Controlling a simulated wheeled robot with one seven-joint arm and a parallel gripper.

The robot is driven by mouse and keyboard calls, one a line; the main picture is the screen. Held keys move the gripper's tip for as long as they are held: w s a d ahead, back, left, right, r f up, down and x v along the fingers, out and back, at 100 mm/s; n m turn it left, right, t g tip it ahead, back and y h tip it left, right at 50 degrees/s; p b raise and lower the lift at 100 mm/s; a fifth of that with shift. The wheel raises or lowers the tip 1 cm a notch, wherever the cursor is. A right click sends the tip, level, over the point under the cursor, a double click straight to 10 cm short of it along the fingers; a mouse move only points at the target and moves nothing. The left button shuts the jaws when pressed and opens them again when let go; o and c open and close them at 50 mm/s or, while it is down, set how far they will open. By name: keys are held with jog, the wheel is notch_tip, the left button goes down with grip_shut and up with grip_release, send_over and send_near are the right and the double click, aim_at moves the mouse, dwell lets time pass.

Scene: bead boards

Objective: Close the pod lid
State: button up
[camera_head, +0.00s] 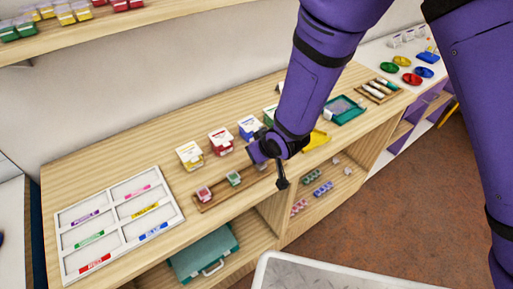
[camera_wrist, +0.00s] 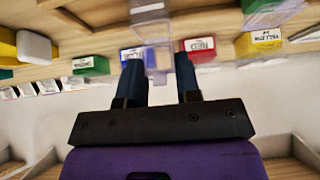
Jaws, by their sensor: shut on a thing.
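My gripper (camera_wrist: 158,62) is shut on a clear plastic piece (camera_wrist: 155,36), which looks like the pod lid, between its two dark fingers in the wrist view. A clear part of the pod (camera_wrist: 148,8) shows at the top edge of that view; whether the lid sits open or shut on it I cannot tell. In the head view my gripper (camera_head: 272,164) is over the wooden tray, right of a small green pod (camera_head: 234,179) and a small red pod (camera_head: 203,193). There my gripper and arm hide the held piece.
Yellow (camera_head: 190,156), red (camera_head: 221,143) and blue (camera_head: 250,128) labelled boxes stand close behind the tray. A white sorting board (camera_head: 119,213) lies at left. A teal tray (camera_head: 345,110) lies to the right. An upper shelf (camera_head: 130,20) hangs at top left.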

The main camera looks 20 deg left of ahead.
jog(key=shift+s+d+f+t+y, duration=0.15)
jog(key=shift+s+d+t+y, duration=0.1)
jog(key=shift+t+y, duration=0.35)
jog(key=shift+s+d+f+t+y, duration=0.15)
jog(key=shift+d+t+y, duration=0.1)
jog(key=shift+t+y, duration=0.3)
jog(key=shift+s+d+f+t+y, duration=0.15)
jog(key=shift+t+y, duration=0.35)
jog(key=shift+y, duration=0.15)
jog(key=shift+s+d+f+t+y, duration=0.1)
jog(key=shift+t+y, duration=0.35)
jog(key=shift+y, duration=0.15)
jog(key=o, duration=0.6)
jog(key=shift+r, duration=0.1)
